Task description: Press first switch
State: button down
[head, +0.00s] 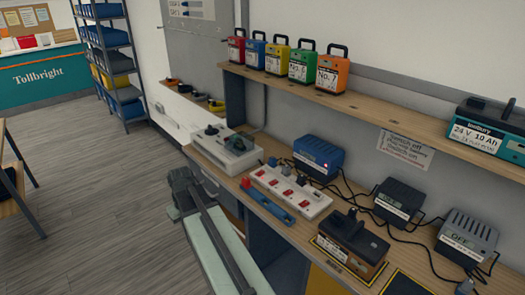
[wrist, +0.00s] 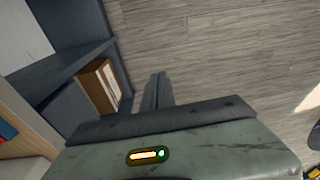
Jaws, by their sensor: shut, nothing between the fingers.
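A white power strip (head: 302,198) with several red switches lies on the wooden workbench, left of centre along the bench. The first red switch (head: 260,172) is at the strip's far left end, near a small red and a small blue piece. My gripper (head: 180,176) is over the floor, left of the bench's front edge and apart from the strip. In the wrist view my gripper (wrist: 159,82) is shut and empty, pointing at the floor beside a shelf. The strip is not in the wrist view.
A blue charger (head: 318,155), dark chargers (head: 398,200) and a battery (head: 350,240) stand on the bench with cables. A blue bar (head: 268,201) lies before the strip. A grey device (head: 225,148) stands left. Coloured batteries (head: 280,57) line the shelf above.

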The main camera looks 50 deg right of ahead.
jog(key=w+d+r+t+p, duration=0.1)
jog(key=d+r+p, duration=0.4)
jog(key=d, duration=0.4)
jog(key=w+d+r+p, duration=0.1)
jog(key=d+r+p, duration=0.2)
jog(key=d+r, duration=0.6)
notch_tip(320, 180, up, 6)
jog(key=t+h+p, duration=0.1)
jog(key=p, duration=0.6)
send_over(261, 171)
jog(key=s+a, duration=0.1)
jog(key=s, duration=0.3)
jog(key=shift+a+m, duration=0.15)
jog(key=shift+m, duration=0.15)
jog(key=b+x, duration=1.3)
jog(key=shift+s+f, duration=0.1)
jog(key=shift+s, duration=0.25)
jog(key=shift+d+f+b, duration=0.2)
jog(key=shift+f+b, duration=0.3)
jog(key=shift+r, duration=0.15)
